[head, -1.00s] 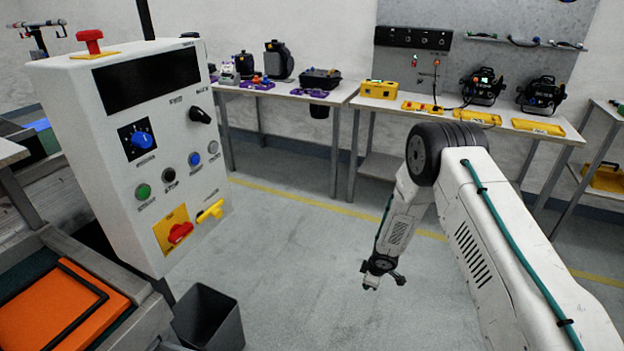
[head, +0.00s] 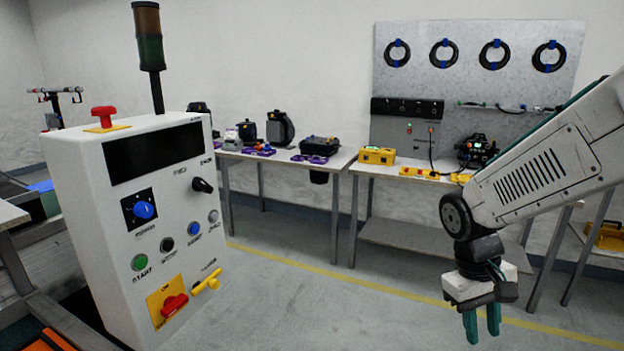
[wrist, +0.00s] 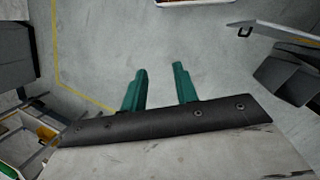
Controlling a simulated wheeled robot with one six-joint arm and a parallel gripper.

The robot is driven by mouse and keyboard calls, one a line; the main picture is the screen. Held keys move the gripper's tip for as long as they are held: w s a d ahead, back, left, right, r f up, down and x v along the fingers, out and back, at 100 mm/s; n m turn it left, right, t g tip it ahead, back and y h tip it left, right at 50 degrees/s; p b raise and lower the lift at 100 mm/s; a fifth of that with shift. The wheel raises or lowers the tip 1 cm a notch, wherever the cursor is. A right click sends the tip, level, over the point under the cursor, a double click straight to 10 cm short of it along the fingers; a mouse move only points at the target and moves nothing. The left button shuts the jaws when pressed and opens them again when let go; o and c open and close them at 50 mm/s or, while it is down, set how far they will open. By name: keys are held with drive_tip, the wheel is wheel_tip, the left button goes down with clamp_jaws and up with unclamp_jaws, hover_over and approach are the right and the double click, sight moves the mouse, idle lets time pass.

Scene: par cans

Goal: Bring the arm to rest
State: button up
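My gripper (head: 482,322) hangs at the right of the head view, fingers pointing down over the grey floor. Its two green fingers stand apart with nothing between them. In the wrist view the fingers (wrist: 160,88) also show a clear gap, with bare floor beyond them. My arm comes in from the right edge, with its elbow raised and the wrist bent downward. The gripper touches nothing that I can see.
A white control cabinet (head: 150,230) with buttons and a signal tower stands at the left. Workbenches (head: 340,160) with par cans, including a black one (head: 477,150), line the back wall. The floor (head: 330,300) between is clear.

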drive_tip(key=s+a+r+m+t+y, duration=0.1)
drive_tip(key=s+r+t, duration=0.1)
drive_tip(key=s+r, duration=0.3)
drive_tip(key=s+a+r+m+t+y, duration=0.1)
drive_tip(key=s+r, duration=0.4)
drive_tip(key=s, duration=0.4)
drive_tip(key=shift+s+a+r+t, duration=0.2)
drive_tip(key=shift+s+a+t, duration=0.1)
drive_tip(key=shift+a+t, duration=0.1)
